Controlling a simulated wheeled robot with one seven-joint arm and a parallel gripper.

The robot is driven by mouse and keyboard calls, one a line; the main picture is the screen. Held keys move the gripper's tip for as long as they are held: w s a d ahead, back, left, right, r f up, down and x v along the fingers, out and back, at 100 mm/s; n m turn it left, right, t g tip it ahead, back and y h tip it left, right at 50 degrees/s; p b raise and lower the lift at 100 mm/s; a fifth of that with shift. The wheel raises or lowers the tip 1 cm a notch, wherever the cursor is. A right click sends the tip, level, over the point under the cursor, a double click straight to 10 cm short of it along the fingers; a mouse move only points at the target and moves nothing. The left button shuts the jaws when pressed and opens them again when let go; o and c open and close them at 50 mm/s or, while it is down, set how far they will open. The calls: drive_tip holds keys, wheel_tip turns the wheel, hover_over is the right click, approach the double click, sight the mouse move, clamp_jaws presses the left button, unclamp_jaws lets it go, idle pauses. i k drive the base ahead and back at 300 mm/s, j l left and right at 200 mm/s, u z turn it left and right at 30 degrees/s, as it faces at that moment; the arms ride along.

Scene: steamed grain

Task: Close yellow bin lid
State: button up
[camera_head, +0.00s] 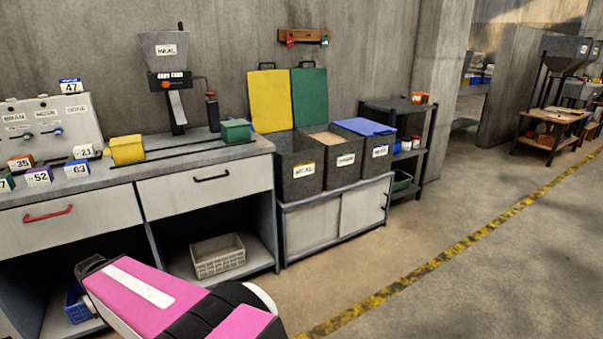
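The yellow bin lid (270,101) stands upright, leaning against the wall behind the left bin, and has a dark handle at its top edge. The bin below it (299,172) is dark grey, labelled, and open at the top. To its right, the green lid (309,98) also stands upright behind the middle bin (342,164), which is open and shows pale contents. The right bin (380,155) is covered by a flat blue lid (364,127). My pink and black arm shows at the bottom, left of and nearer than the bins. My gripper's fingers are not visible.
The bins stand on a low white cabinet (312,234). A counter (150,161) on the left holds a hopper, a yellow box (127,149) and a green box (236,131). A dark shelf (409,139) stands at right. The floor in front of the cabinet is clear.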

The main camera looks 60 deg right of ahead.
sight(270, 99)
drive_tip(key=l+z, duration=0.1)
drive_tip(key=z, duration=0.35)
drive_tip(key=l+z, duration=0.1)
drive_tip(key=z, duration=0.3)
drive_tip(key=i+l+z, duration=0.1)
drive_tip(key=z, duration=0.75)
drive_tip(key=i+l+z, duration=0.1)
drive_tip(key=i+l, duration=0.35)
drive_tip(key=i, duration=0.2)
drive_tip(key=z, duration=0.05)
